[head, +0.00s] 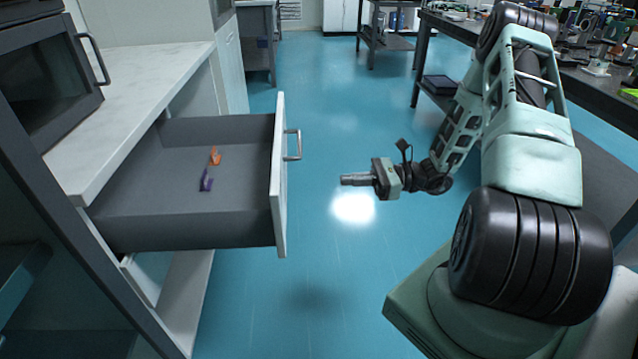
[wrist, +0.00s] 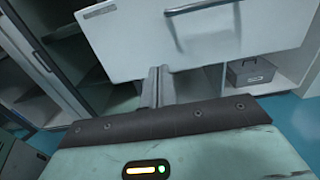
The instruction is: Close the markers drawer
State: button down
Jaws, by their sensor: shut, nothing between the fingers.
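The drawer (head: 190,225) is pulled far out of the white-topped cabinet at left in the head view. Its white front panel (head: 279,190) carries a metal bar handle (head: 293,145). An orange marker (head: 215,156) and a purple marker (head: 206,180) lie on its grey floor. My gripper (head: 346,180) is shut and empty, to the right of the front panel and apart from it, pointing at it. In the wrist view, my gripper's fingers (wrist: 153,88) show below the front panel (wrist: 130,45) and its handle (wrist: 200,12).
A microwave (head: 45,70) stands on the white countertop (head: 140,85). A dark optical table (head: 600,85) with equipment runs along the right. Blue floor (head: 320,270) is clear between them. A grey box (wrist: 250,72) sits on a low shelf in the wrist view.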

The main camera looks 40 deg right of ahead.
jog(key=x, duration=1.3)
jog(key=p, duration=0.1)
send_over(158, 211)
jog(key=shift+s+d, duration=0.2)
jog(key=shift+d, duration=0.2)
jog(key=shift+w+a, duration=0.3)
jog(key=shift+a, duration=0.15)
jog(key=shift+a+r, duration=0.1)
jog(key=shift+r, duration=0.1)
jog(key=shift+w+a+r, duration=0.1)
